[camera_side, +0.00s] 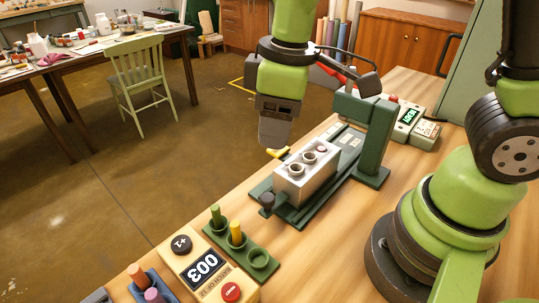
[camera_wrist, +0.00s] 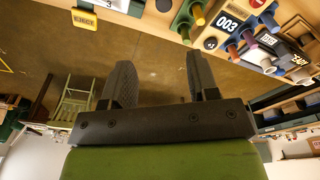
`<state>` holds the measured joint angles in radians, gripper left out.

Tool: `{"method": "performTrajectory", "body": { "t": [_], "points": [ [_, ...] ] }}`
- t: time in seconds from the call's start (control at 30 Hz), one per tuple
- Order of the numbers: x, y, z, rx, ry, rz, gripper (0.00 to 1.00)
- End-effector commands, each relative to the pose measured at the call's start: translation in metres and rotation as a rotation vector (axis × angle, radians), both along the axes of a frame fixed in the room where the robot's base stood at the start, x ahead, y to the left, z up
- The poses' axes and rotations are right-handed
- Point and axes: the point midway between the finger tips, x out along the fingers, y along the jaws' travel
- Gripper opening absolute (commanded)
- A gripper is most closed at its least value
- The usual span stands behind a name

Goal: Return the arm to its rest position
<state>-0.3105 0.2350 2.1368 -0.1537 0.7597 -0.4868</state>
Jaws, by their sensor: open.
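My gripper (camera_side: 275,128) hangs from the arm, left of the green press stand (camera_side: 374,140) and above the table's far edge. In the wrist view its two dark fingers (camera_wrist: 161,72) are spread apart with nothing between them but the brown floor behind. The grey metal block (camera_side: 305,178) with round openings sits on the green base below and to the right of the gripper. A yellow tab (camera_side: 278,152) shows just below the gripper, and a yellow EJECT label (camera_wrist: 85,18) shows in the wrist view. My gripper appears apart from the block.
A green rack (camera_side: 246,258) holds a green and a yellow stick and has an empty ring. Beside it is a counter box (camera_side: 203,266) reading 003. A blue rack (camera_side: 150,287) holds reddish sticks. A small device (camera_side: 408,118) stands behind the press. Bare wood lies front right of the press.

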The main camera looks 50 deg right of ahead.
Motion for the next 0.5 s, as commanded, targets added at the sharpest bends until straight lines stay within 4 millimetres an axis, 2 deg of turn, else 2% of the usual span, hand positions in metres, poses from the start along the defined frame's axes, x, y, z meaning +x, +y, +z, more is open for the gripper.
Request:
{"method": "performTrajectory", "body": {
  "t": [0.03,0.2,0.33,0.5],
  "points": [
    [-0.005,-0.008,0.019,0.033,-0.044,-0.085,0.54],
    [-0.034,-0.032,0.067,0.157,-0.17,-0.382,0.54],
    [-0.062,-0.046,0.091,0.262,-0.258,-0.589,0.54],
    [-0.09,-0.054,0.106,0.377,-0.34,-0.781,0.54]
  ]
}}
